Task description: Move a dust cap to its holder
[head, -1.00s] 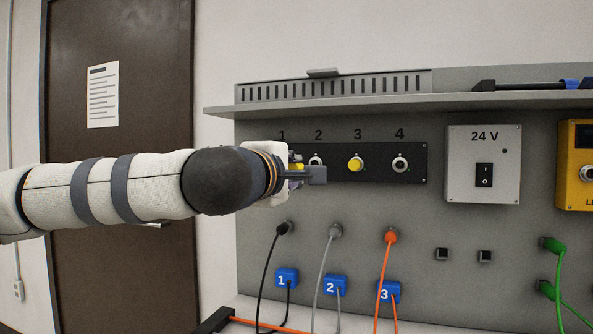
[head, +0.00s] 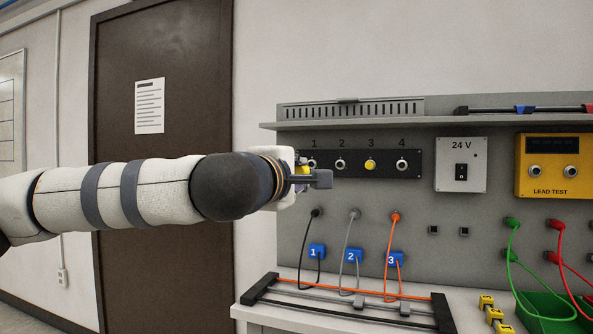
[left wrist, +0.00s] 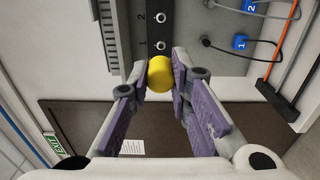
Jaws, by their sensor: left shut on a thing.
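My left gripper (left wrist: 160,76) is shut on a yellow round dust cap (left wrist: 160,74), which sits between its fingertips. In the head view my left gripper (head: 312,179) is in front of the left end of the black socket strip (head: 410,172), with the held cap mostly hidden. Socket 1 (head: 312,164) is bare, just beyond the fingers. Sockets 2 (head: 341,165) and 4 (head: 402,165) are bare too. Another yellow cap (head: 371,165) covers socket 3. Which thing is the cap's holder I cannot tell. My right gripper is out of view.
Black, grey and orange leads hang below with blue number tags (head: 317,251). A black lead rack (head: 440,312) stands on the bench. Several small yellow pieces (head: 494,315) lie beside a green bin (head: 547,307). A shelf (head: 400,124) juts out above the strip.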

